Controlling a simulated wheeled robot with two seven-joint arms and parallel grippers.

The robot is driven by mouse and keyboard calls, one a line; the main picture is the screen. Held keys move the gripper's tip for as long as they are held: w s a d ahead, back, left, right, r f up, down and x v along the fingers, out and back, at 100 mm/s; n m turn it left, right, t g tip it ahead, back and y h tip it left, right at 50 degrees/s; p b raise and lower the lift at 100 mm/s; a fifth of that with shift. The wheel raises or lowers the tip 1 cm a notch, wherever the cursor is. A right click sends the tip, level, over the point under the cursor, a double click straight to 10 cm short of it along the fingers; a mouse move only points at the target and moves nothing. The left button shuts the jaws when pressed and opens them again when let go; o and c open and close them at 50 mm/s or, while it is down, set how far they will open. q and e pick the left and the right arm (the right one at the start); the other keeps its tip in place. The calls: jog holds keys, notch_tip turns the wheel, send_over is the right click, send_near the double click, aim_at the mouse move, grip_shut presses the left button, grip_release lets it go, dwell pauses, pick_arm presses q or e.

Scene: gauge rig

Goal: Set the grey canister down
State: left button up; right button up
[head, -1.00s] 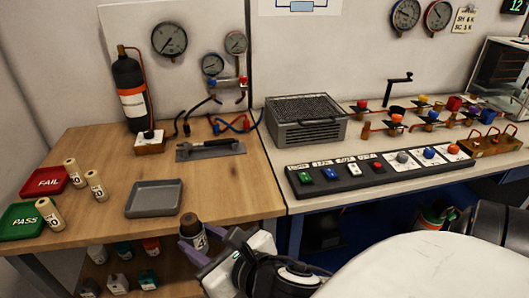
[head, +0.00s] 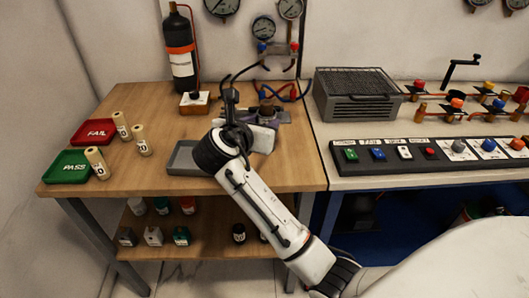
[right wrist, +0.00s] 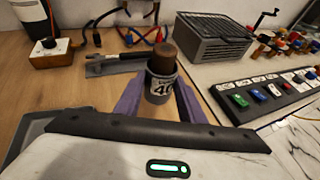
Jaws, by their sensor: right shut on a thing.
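The grey canister (right wrist: 161,84) has a brown top and a label reading 40. It stands upright between the purple fingers of my right gripper (right wrist: 160,98), which is shut on it. The gripper is over the right part of the wooden bench (head: 300,165), right of the grey tray (head: 185,158). I cannot tell whether the canister's base touches the bench. My left gripper is out of view.
A wrench on a grey plate (right wrist: 112,64) lies just behind the canister. Red FAIL (head: 93,132) and green PASS (head: 66,167) trays and several beige canisters are at the left. A mesh-topped grey box (head: 357,95) and a button panel (head: 430,152) stand to the right.

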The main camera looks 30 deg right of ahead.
notch_tip(320, 180, down, 7)
jog(key=shift+f+b, duration=0.2)
jog(key=shift+b, duration=0.25)
jog(key=o, duration=1.2)
jog(key=shift+f, duration=0.2)
jog(key=shift+o, duration=0.2)
jog(key=shift+r, duration=0.15)
jog(key=v, duration=0.7)
jog(key=shift+s+a, duration=0.15)
jog(key=shift+a, duration=0.05)
